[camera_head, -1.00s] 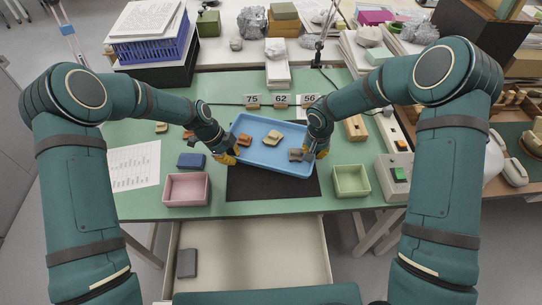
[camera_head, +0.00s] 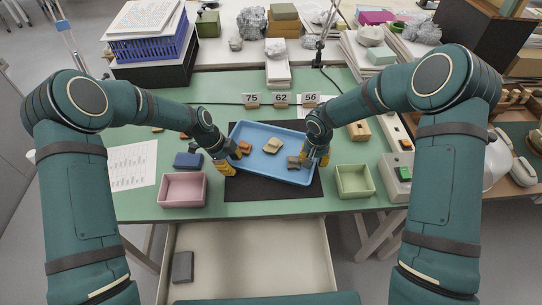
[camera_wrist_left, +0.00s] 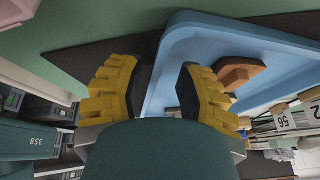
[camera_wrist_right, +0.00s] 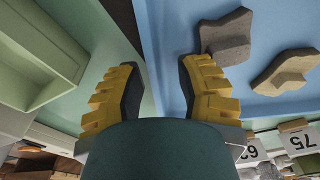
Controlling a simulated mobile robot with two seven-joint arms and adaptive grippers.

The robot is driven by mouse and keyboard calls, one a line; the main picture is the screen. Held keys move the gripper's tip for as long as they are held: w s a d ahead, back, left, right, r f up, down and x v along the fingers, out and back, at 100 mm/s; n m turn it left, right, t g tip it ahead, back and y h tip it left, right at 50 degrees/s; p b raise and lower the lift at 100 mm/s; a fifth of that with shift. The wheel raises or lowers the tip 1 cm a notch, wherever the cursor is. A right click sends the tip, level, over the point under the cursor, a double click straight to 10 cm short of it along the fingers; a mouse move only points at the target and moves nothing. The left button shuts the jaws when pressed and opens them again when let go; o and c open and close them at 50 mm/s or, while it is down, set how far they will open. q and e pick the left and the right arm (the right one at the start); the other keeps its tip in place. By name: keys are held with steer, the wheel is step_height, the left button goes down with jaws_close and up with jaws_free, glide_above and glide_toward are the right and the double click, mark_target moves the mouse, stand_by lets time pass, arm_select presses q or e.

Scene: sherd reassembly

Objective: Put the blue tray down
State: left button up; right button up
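The blue tray (camera_head: 265,170) is over the black mat (camera_head: 262,192) and looks level and low, resting on it or very near it. It carries an orange-brown sherd (camera_head: 244,147), a beige sherd (camera_head: 273,145) and a grey-brown sherd (camera_head: 293,162). My left gripper (camera_head: 229,160) is at the tray's left end; in the left wrist view its yellow fingers (camera_wrist_left: 163,85) stand apart, either side of the rim. My right gripper (camera_head: 318,158) is at the right end; its fingers (camera_wrist_right: 160,85) also stand apart around the rim. The tray's underside is hidden.
A pink box (camera_head: 183,203) stands left of the mat and a green box (camera_head: 355,194) right of it. A dark blue box (camera_head: 188,160) lies behind the pink one. Number cards (camera_head: 281,99) stand behind the tray. An open drawer (camera_head: 245,250) is in front.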

arm_select(q)
steer(key=shift+a+r, duration=0.1)
steer(key=shift+a, duration=0.05)
arm_select(e)
steer(key=shift+d, duration=0.15)
arm_select(q)
steer(key=shift+a+r, duration=0.15)
steer(key=shift+r, duration=0.1)
arm_select(e)
steer(key=shift+r, duration=0.1)
arm_select(q)
steer(key=v, duration=1.1)
arm_select(e)
step_height(320, 180, up, 12)
steer(key=s, duration=0.1)
steer(key=shift+s+a, duration=0.2)
arm_select(q)
steer(key=shift+r, duration=0.15)
